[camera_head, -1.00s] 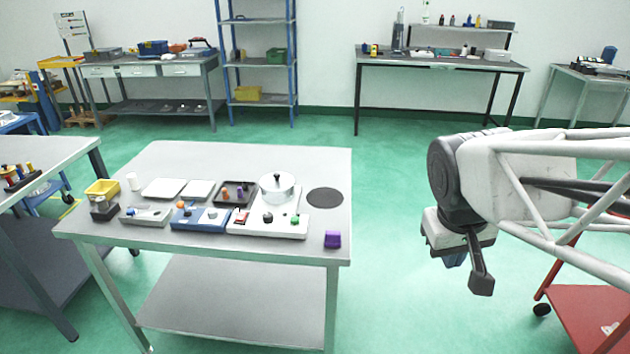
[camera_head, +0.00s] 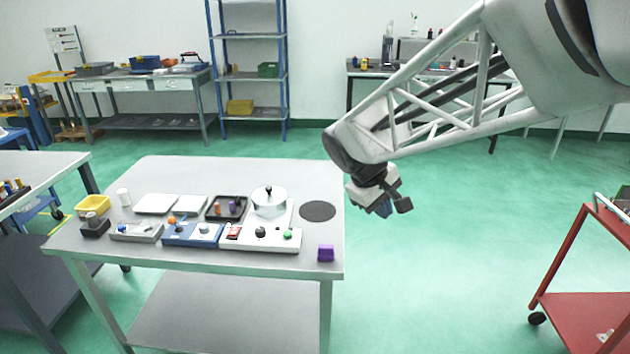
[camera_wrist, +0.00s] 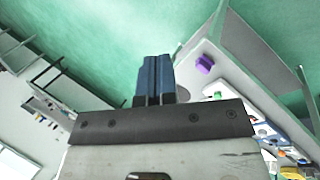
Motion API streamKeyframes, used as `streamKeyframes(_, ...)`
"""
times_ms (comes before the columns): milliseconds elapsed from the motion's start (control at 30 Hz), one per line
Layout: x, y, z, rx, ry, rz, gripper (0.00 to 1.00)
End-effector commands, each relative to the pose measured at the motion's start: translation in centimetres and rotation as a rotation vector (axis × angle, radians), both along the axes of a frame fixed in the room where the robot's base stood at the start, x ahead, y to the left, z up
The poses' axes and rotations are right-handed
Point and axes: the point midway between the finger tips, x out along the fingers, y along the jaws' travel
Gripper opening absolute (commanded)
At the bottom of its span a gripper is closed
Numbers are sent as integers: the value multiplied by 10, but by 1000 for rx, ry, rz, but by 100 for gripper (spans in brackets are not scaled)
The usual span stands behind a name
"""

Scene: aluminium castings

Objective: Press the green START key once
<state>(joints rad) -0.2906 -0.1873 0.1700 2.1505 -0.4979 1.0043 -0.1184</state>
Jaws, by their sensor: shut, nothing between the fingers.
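A small green key (camera_head: 288,234) sits on the right part of a white panel (camera_head: 262,245) on the steel table; any lettering on it is too small to read. A black knob (camera_head: 260,232) and a red item (camera_head: 234,231) sit to its left on the same panel. My gripper (camera_head: 384,209) is in the air to the right of the table, apart from the panel. In the wrist view its blue fingers (camera_wrist: 154,80) are together with nothing between them.
A purple block (camera_head: 326,253) stands at the table's front right corner, near the panel; it also shows in the wrist view (camera_wrist: 204,65). A pot (camera_head: 270,202) and a black disc (camera_head: 318,211) lie behind the panel. A blue unit (camera_head: 192,234) stands left of it.

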Motion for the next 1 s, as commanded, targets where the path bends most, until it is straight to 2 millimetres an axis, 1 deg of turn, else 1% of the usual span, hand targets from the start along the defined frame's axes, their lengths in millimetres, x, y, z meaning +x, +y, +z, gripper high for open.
streamKeyframes(33,9,7,-3,-17,6,23,0)
streamKeyframes(100,21,16,-7,-41,14,54,0)
streamKeyframes(267,47,37,-15,-95,26,126,0)
streamKeyframes(567,93,83,-35,-198,48,263,0)
streamKeyframes(867,135,136,-60,-302,65,400,0)
streamKeyframes(1000,153,162,-74,-350,72,461,0)
